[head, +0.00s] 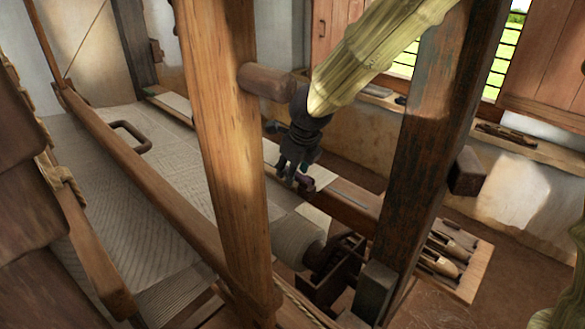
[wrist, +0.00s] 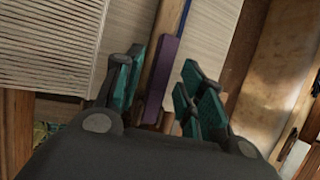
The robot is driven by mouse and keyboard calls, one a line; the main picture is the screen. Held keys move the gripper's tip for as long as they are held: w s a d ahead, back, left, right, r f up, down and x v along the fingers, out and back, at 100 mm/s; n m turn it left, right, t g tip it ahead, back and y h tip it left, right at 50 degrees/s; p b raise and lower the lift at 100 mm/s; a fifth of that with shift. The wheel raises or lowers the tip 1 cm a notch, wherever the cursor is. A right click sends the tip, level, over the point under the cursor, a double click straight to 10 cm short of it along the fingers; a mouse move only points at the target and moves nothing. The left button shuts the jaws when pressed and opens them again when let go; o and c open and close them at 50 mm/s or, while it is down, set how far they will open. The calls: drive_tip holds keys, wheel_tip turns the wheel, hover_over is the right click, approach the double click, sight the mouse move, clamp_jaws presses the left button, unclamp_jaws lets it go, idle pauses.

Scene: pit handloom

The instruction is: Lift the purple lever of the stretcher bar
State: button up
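The purple lever (wrist: 162,80) shows in the wrist view as a flat purple strip lying along a wooden bar (wrist: 162,32), the stretcher bar as far as I can tell. My gripper (wrist: 160,76) has its teal-padded fingers apart, one to the left of the lever and one to the right. I cannot tell whether either pad touches it. In the head view my gripper (head: 291,176) points down at the bar over the cloth, and a small purple part (head: 304,181) shows beside its fingertips. The fingers hide most of the lever there.
A wooden post (head: 226,150) stands in front of my arm, and a dark post (head: 430,130) stands to the right. Woven cloth (head: 165,185) spreads on the left. A cloth roll (head: 298,240) lies below my gripper. A tray (head: 470,280) with shuttles is at right.

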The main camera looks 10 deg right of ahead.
drive_tip(key=shift+w+f, duration=0.15)
drive_tip(key=shift+f, duration=0.1)
clamp_jaws()
